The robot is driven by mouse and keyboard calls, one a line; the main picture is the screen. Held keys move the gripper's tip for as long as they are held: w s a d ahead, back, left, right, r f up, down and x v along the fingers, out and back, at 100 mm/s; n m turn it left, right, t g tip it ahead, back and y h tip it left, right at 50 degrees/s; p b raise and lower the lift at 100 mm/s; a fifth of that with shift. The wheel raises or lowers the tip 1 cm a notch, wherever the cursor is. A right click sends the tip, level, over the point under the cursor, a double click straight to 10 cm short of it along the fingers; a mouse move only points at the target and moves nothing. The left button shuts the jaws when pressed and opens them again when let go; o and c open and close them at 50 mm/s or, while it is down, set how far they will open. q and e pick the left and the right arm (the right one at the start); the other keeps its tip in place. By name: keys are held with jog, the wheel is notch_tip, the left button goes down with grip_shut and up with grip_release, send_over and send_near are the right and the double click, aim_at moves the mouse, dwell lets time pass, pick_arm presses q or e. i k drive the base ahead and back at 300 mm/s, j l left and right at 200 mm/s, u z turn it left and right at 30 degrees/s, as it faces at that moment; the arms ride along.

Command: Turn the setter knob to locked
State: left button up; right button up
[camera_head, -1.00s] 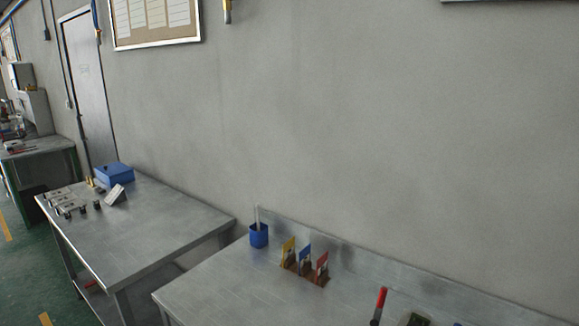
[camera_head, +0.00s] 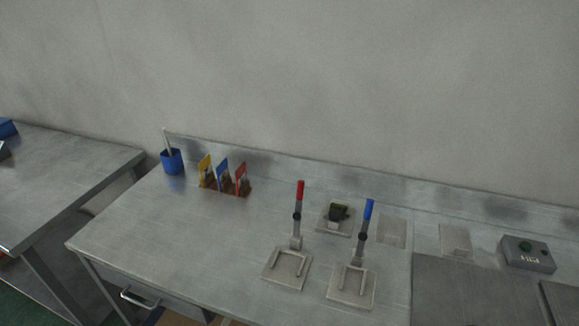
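A dark knob-like piece (camera_head: 338,212) with a yellow-green top sits on a small square plate on the metal workbench (camera_head: 190,235), between and behind two upright levers. It may be the setter knob, but its setting is too small to read. The lever with the red handle (camera_head: 300,190) and the lever with the blue handle (camera_head: 368,210) each stand on a flat plate. A grey box (camera_head: 528,254) with a green round button and light markings lies at the right. Neither of my grippers is in view.
A blue cup (camera_head: 171,161) with a stick stands at the bench's back left. Beside it a brown rack (camera_head: 226,187) holds yellow, blue and red cards. Two flat plates lie right of the blue lever. A second table (camera_head: 70,170) stands left. The front left benchtop is clear.

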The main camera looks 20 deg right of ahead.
aim_at(335, 215)
jog(key=j+z, duration=0.15)
jog(key=z, duration=0.3)
jog(key=i+j+z, duration=0.1)
jog(key=z, duration=0.3)
jog(key=j, duration=0.1)
